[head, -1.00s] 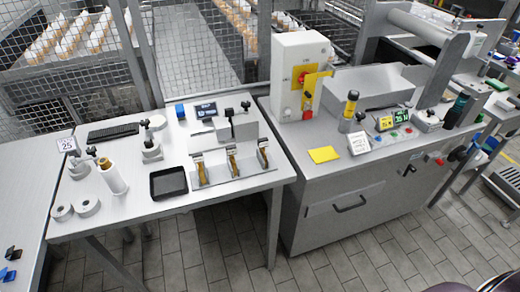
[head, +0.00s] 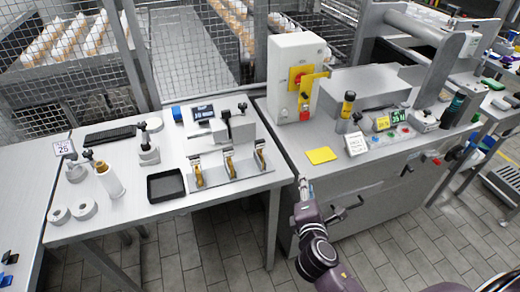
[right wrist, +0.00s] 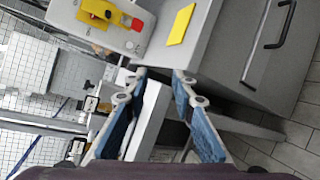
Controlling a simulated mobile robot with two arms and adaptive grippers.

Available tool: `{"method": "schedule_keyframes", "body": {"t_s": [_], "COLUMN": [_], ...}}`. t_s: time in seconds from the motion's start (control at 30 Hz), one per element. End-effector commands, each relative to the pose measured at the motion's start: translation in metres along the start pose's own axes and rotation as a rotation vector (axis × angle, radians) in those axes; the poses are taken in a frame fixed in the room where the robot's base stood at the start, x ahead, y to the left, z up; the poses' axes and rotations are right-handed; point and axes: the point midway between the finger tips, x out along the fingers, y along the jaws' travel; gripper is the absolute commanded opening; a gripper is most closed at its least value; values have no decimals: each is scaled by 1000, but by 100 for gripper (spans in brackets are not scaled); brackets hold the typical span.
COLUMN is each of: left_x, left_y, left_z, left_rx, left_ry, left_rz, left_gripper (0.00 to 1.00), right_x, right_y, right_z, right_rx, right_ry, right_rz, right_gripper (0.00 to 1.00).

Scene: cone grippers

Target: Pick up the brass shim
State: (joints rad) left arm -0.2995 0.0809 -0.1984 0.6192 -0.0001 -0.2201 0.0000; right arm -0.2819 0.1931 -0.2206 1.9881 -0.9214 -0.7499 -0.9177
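I cannot single out a brass shim for sure. Several upright brass-coloured pieces (head: 229,168) sit in the grey metal fixture (head: 240,180) near the front right of the left table. My left gripper is not in view.
A black tray (head: 166,186), a white cylinder (head: 110,181) and rolls (head: 73,212) stand on the left table. A yellow square (head: 321,155) lies on the cabinet top, near the switch box (head: 297,75). Wire mesh fencing (head: 190,60) stands behind.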

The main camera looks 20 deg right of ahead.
Motion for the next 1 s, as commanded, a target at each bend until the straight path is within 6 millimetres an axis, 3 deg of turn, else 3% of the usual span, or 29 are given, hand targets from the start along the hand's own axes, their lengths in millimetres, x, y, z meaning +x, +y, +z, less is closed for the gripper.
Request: {"method": "schedule_keyframes", "body": {"t_s": [0.1,0.2,0.4,0.77,1.0], "left_x": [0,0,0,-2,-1], "left_y": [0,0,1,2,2], "left_z": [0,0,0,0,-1], "left_rx": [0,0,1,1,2], "left_ry": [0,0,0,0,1], "left_rz": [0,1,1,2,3], "left_gripper": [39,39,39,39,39], "right_x": [20,27,32,57,86], "right_y": [46,68,83,95,105], "right_z": [-22,-47,-84,-96,-102], "right_rx": [-432,-746,-1107,-1158,-1155], "right_ry": [-2,-6,-11,-14,-14], "right_rz": [211,349,502,523,521], "right_gripper": [24,24,24,24,24]}}
